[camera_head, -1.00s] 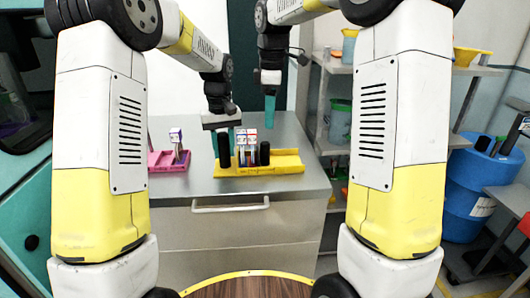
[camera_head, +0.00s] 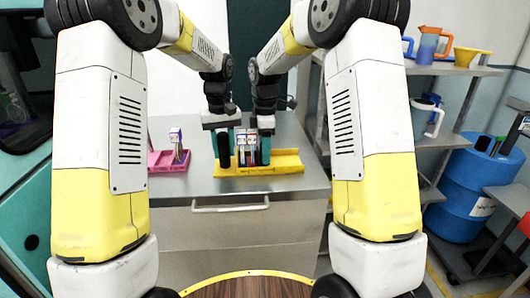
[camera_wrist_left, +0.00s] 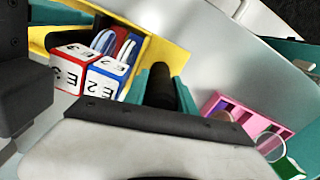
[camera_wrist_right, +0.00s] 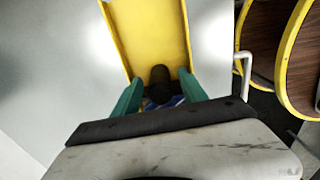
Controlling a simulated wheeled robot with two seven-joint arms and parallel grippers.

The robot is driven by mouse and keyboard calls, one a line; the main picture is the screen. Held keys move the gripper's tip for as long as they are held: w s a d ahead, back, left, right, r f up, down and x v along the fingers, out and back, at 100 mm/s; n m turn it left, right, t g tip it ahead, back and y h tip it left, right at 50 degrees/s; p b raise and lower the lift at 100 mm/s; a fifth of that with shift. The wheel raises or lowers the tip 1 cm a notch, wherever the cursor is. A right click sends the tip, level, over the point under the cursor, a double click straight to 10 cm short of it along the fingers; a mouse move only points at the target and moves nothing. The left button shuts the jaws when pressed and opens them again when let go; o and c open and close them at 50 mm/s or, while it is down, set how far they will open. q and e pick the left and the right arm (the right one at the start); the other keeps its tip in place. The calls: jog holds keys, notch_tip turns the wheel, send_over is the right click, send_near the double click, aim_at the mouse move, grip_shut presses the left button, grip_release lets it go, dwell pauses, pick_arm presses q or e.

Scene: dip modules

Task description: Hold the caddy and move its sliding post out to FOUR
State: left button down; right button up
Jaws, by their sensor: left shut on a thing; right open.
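The yellow caddy (camera_head: 288,161) lies on the grey counter, its trough running out to the right. My left gripper (camera_head: 224,160) is shut on the black post (camera_wrist_left: 160,88) at the caddy's left end. Several modules with white, red- and blue-edged tops (camera_wrist_left: 90,72) stand between the two posts. My right gripper (camera_head: 262,160) is low over the caddy. In the right wrist view its open teal fingers (camera_wrist_right: 160,95) stand either side of the dark second post (camera_wrist_right: 160,77). Contact there cannot be told. No FOUR mark is legible.
A pink tray (camera_head: 168,167) with an upright module (camera_head: 176,138) stands left of the caddy. The caddy's trough right of the second post is empty. Shelves with jugs and a blue barrel (camera_head: 470,190) are off to the right.

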jog(key=shift+f, duration=0.35)
grip_shut()
dwell(1.2)
